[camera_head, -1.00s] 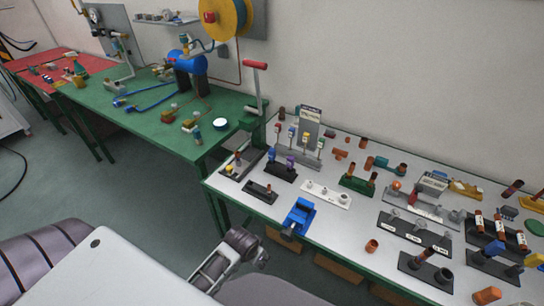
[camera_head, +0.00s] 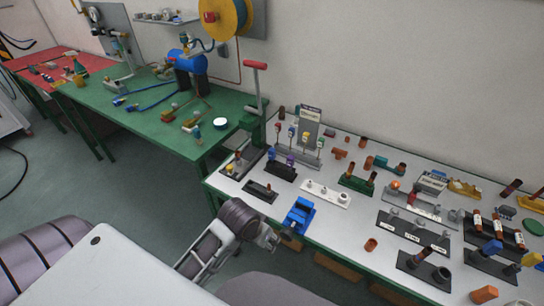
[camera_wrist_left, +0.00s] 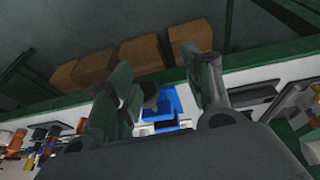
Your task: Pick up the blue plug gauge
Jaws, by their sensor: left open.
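Several small blue-topped pieces could be the blue plug gauge, and I cannot tell which. One stands upright in a small black holder (camera_head: 281,171) beside a purple one. My left gripper (camera_head: 272,240) is at the white table's front edge, left of the blue vise. In the left wrist view my left gripper (camera_wrist_left: 163,78) is open with nothing held. The blue vise (camera_wrist_left: 165,108) shows between and beyond its fingers. My right gripper is not in view.
The blue vise (camera_head: 299,215) sits at the white table's (camera_head: 340,228) front edge. Gauge stands and loose brown cylinders crowd the tabletop. A green table (camera_head: 150,125) with hoses stands at left. Brown boxes (camera_wrist_left: 140,52) lie beneath the white table.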

